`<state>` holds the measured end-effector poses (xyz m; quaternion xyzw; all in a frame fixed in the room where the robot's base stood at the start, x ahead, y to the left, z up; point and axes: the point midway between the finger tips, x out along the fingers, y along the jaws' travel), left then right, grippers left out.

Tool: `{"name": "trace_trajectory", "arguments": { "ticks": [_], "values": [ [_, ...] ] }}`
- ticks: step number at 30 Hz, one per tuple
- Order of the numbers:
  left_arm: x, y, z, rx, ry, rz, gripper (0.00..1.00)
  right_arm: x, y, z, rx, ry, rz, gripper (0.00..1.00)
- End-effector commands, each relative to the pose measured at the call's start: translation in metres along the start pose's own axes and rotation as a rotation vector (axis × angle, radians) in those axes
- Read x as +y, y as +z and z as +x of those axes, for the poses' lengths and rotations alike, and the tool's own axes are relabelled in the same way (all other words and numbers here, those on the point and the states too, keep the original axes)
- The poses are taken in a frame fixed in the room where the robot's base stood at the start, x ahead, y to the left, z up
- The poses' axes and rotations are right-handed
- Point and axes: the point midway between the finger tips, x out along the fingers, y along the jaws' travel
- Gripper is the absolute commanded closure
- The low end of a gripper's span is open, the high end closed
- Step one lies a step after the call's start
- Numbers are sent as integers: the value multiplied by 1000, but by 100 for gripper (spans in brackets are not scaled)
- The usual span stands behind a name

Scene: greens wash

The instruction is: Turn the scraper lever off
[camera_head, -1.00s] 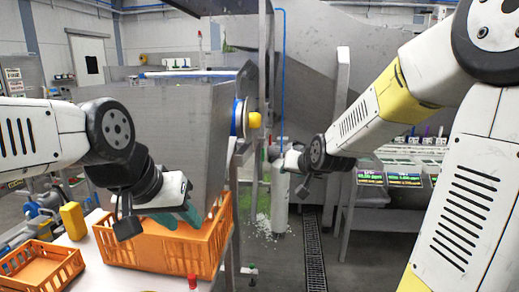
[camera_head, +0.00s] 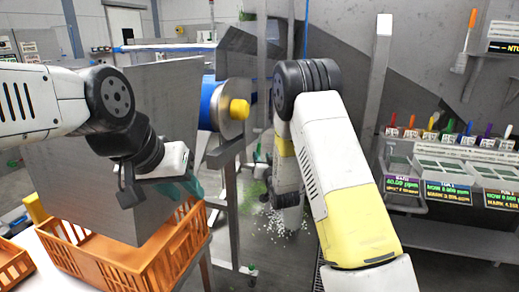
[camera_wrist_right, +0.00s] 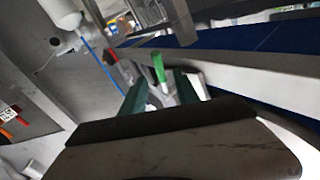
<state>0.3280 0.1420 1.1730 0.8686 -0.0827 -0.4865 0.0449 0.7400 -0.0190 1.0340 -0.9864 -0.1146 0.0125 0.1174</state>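In the right wrist view, a green-handled lever (camera_wrist_right: 158,68) stands up just beyond and between the fingertips of my right gripper (camera_wrist_right: 160,90). The teal fingers are apart, and I see no contact with the handle. A red-handled lever (camera_wrist_right: 112,57) is further left. I cannot tell from labels which is the scraper lever. In the head view my right arm reaches forward at the centre, and its gripper is hidden behind the arm. My left gripper (camera_head: 186,187) is at the left, over the edge of an orange crate; its finger gap is not clear.
A blue drum with a yellow knob (camera_head: 239,109) is left of my right arm. Scale displays (camera_head: 448,192) line the right.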

Motion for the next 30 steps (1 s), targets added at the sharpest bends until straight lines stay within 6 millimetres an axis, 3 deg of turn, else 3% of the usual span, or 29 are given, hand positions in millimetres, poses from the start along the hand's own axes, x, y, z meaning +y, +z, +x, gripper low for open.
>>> {"name": "trace_trajectory", "arguments": {
  "ticks": [6,12,23,28,30],
  "values": [
    [0,0,0,0,0,0,64,-1,0,36,-1,-1,0,63],
    [0,0,0,0,0,0,64,0,0,60,-2,1,0,63],
    [0,0,0,0,0,0,64,0,0,66,-2,1,1,63],
    [0,0,0,0,0,0,64,0,0,66,-2,1,1,96],
    [0,0,0,0,0,0,64,0,0,66,-2,1,1,100]
  ]
}}
